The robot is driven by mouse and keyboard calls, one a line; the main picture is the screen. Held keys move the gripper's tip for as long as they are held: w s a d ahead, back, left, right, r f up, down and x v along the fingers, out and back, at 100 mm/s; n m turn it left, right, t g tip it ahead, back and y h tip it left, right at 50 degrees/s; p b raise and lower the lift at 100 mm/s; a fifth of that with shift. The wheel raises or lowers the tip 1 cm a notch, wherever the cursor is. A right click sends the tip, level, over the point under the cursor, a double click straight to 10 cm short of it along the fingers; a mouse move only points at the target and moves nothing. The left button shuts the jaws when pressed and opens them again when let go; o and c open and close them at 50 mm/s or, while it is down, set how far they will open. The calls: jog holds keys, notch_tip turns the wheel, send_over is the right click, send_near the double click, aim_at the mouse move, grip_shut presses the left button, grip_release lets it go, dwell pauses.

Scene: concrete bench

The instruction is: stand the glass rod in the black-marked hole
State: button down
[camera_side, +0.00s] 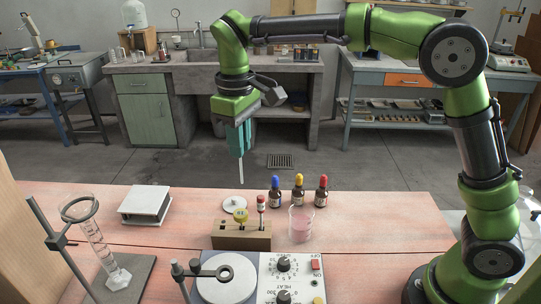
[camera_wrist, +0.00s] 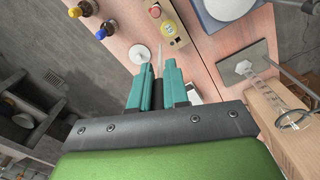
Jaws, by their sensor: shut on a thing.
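My gripper (camera_side: 240,154) is shut on the thin, pale glass rod (camera_side: 241,173), which hangs almost upright below the fingers, in the air above the bench. In the wrist view the rod (camera_wrist: 160,58) sticks out past the teal fingers (camera_wrist: 158,74). A wooden block (camera_side: 234,243) stands on the bench below and nearer the side camera, apart from the rod. It carries a yellow-topped piece and a red-topped piece. The block also shows in the wrist view (camera_wrist: 181,41). I cannot make out the black mark on a hole.
Blue (camera_side: 275,194), yellow (camera_side: 298,190) and red-capped (camera_side: 321,190) bottles and a beaker (camera_side: 301,224) stand right of the block. A white disc (camera_side: 234,204) lies behind it. A hotplate (camera_side: 225,280) is in front. A tilted cylinder (camera_side: 97,245) and a white stand (camera_side: 146,204) are left.

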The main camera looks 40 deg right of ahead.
jog(key=w+a+n, duration=0.2)
jog(key=a, duration=0.3)
send_over(227, 234)
jog(key=w, duration=0.2)
notch_tip(227, 234, down, 8)
jog(key=r, duration=0.1)
jog(key=shift+w+d+f, duration=0.1)
jog(key=shift+f, duration=0.95)
jog(key=shift+w+d+f, duration=0.1)
jog(key=shift+f, duration=0.95)
jog(key=shift+f, duration=1.1)
jog(key=shift+f, duration=1.35)
jog(key=c, duration=0.6)
grip_release()
jog(key=shift+c, duration=0.2)
